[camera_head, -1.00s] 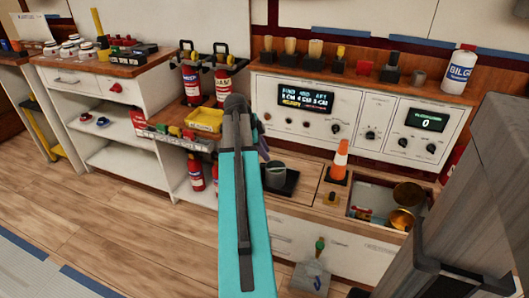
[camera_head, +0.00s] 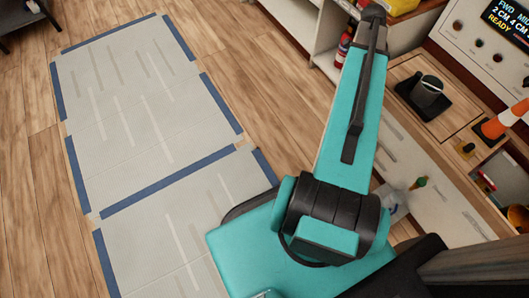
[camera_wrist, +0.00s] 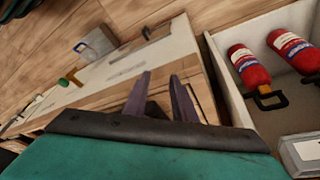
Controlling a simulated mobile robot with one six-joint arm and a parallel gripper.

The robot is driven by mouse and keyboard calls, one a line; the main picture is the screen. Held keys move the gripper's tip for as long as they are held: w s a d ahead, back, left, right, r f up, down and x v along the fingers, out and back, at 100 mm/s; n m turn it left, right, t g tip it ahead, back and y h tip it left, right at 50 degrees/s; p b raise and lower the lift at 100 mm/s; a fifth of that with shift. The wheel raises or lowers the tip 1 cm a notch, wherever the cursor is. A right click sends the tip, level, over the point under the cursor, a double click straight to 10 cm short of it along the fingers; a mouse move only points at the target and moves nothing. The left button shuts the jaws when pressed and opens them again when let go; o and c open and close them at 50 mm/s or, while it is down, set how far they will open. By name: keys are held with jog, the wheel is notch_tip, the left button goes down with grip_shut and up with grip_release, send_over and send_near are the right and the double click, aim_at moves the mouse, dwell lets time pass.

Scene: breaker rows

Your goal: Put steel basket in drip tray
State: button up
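My gripper (camera_wrist: 160,76) shows in the wrist view with its two fingers apart and nothing between the tips. In the head view my arm reaches up toward the counter and hides the gripper. I cannot tell whether that vessel is the steel basket. No other thing is clearly a steel basket in these frames.
An orange and white cone (camera_head: 503,121) and an open recess (camera_head: 505,172) lie right of the tray. A grey box (camera_wrist: 97,44) is by the cabinet front. The matted floor (camera_head: 140,110) is clear.

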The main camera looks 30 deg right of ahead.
jog(key=w+a+f+n+y, duration=0.15)
jog(key=a+f+n, duration=0.45)
jog(key=a+f, duration=0.65)
jog(key=w+a+f+n+y, duration=0.1)
jog(key=w+a+f+n, duration=0.2)
jog(key=a+f+n, duration=0.95)
jog(key=s+a+f+n, duration=0.2)
jog(key=s+a, duration=0.3)
jog(key=a, duration=0.4)
jog(key=s+a+f+n+g, duration=0.1)
jog(key=s+a+f+n, duration=0.1)
jog(key=s+a, duration=0.3)
jog(key=s+a+f+n+g, duration=0.1)
jog(key=s+a, duration=0.4)
jog(key=a, duration=0.7)
notch_tip(320, 180, down, 3)
jog(key=shift+a+r+n, duration=0.2)
jog(key=shift+a+n, duration=0.2)
jog(key=shift+n, duration=0.15)
jog(key=shift+r+y, duration=0.1)
jog(key=shift+y, duration=0.15)
